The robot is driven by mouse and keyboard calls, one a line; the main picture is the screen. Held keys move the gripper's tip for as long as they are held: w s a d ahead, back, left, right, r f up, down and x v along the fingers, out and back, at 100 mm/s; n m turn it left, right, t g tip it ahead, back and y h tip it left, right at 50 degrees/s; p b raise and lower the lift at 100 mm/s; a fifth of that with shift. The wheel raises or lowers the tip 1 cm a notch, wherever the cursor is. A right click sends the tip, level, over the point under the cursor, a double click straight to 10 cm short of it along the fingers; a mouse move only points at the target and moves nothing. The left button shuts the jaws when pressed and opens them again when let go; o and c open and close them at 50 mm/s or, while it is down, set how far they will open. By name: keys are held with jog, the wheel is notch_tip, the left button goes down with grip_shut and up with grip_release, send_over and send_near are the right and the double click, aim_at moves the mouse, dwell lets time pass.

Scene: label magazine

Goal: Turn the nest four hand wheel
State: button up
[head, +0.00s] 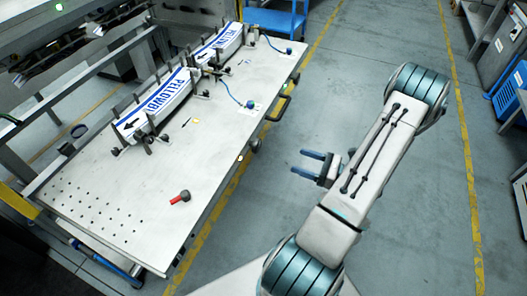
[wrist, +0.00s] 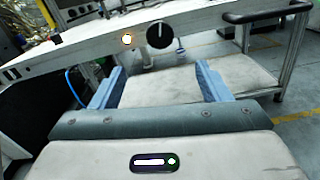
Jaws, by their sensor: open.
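A black round hand wheel (wrist: 160,36) with a white pointer mark sits on the front edge of the table in the wrist view. It shows small and dark on the table's right edge in the head view (head: 256,146). No readable number marks it as nest four. My gripper (head: 297,161) is open and empty, off the table's edge to the right of the wheel. In the wrist view my gripper's two blue fingers (wrist: 160,66) stand wide apart, with the wheel beyond and slightly above the gap. The fingers appear clear of it.
The table (head: 105,210) holds label stacks (head: 160,105) between dark posts. A black push handle (wrist: 267,12) juts out at right. Grey floor (head: 330,110) is clear beyond the gripper.

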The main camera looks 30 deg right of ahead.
aim_at(259, 147)
jog(key=p+x, duration=0.1)
jog(key=x, duration=1.2)
jog(key=shift+w+a, duration=0.25)
jog(key=shift+w, duration=0.05)
jog(key=c, duration=1)
